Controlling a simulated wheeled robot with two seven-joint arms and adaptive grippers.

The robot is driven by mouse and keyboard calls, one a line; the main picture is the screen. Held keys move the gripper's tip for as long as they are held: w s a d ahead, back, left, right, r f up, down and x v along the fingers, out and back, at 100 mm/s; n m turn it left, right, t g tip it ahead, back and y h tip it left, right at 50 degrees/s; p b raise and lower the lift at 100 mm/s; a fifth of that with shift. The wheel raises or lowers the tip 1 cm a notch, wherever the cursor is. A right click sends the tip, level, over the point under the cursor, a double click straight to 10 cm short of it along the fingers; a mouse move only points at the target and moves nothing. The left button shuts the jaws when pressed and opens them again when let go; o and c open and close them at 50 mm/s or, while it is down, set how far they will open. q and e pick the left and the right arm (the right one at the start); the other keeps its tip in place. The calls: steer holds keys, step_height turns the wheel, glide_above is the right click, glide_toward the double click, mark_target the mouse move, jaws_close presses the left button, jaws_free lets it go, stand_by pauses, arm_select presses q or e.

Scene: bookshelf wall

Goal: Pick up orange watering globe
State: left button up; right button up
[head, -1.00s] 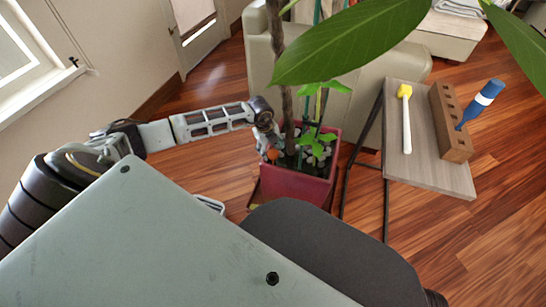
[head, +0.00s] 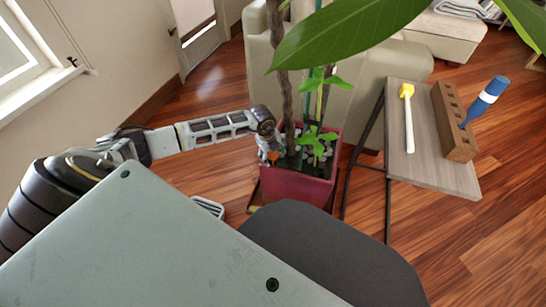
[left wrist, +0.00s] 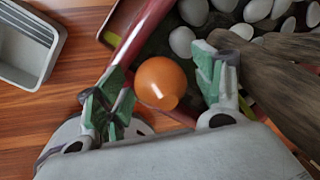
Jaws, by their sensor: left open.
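The orange watering globe (left wrist: 161,82) shows in the left wrist view as a round orange ball inside the rim of the red planter (left wrist: 140,35). My left gripper (left wrist: 165,92) is open, with one green-padded finger on each side of the globe; I cannot tell whether either finger touches it. In the head view my left gripper (head: 270,150) reaches down at the left side of the red planter (head: 297,188), and only a small bit of orange (head: 273,155) shows there. My right gripper is not in view.
A plant trunk (left wrist: 265,85) stands close beside the right finger, among pale pebbles (left wrist: 226,40). A large leaf (head: 350,35) hangs across the head view. A small side table (head: 420,170) stands at right, with a sofa (head: 370,75) behind. A grey tray (left wrist: 28,48) is at left.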

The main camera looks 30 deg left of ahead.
arm_select(q)
steer(key=c, duration=1.1)
steer(key=shift+r, duration=0.1)
steer(key=shift+r, duration=0.4)
step_height(320, 180, up, 11)
steer(key=p, duration=0.4)
steer(key=shift+r, duration=0.1)
steer(key=s+d+p, duration=0.1)
steer(key=s+d, duration=0.2)
steer(key=d, duration=0.2)
steer(key=s+d+p, duration=0.1)
steer(key=s+d, duration=0.2)
steer(key=d, duration=0.2)
steer(key=s+d+p, duration=0.1)
steer(key=s+d, duration=0.2)
steer(key=d, duration=0.2)
steer(key=shift+s+d, duration=0.1)
steer(key=shift+d, duration=0.15)
arm_select(e)
steer(key=s+d+r+g+h, duration=0.1)
steer(key=d+r+g, duration=0.1)
steer(key=r, duration=0.5)
steer(key=shift+s+d+r+g+h, duration=0.3)
steer(key=shift+d+h, duration=0.1)
steer(key=shift+d, duration=0.35)
steer(key=shift+w+r, duration=0.1)
steer(key=shift+w, duration=0.2)
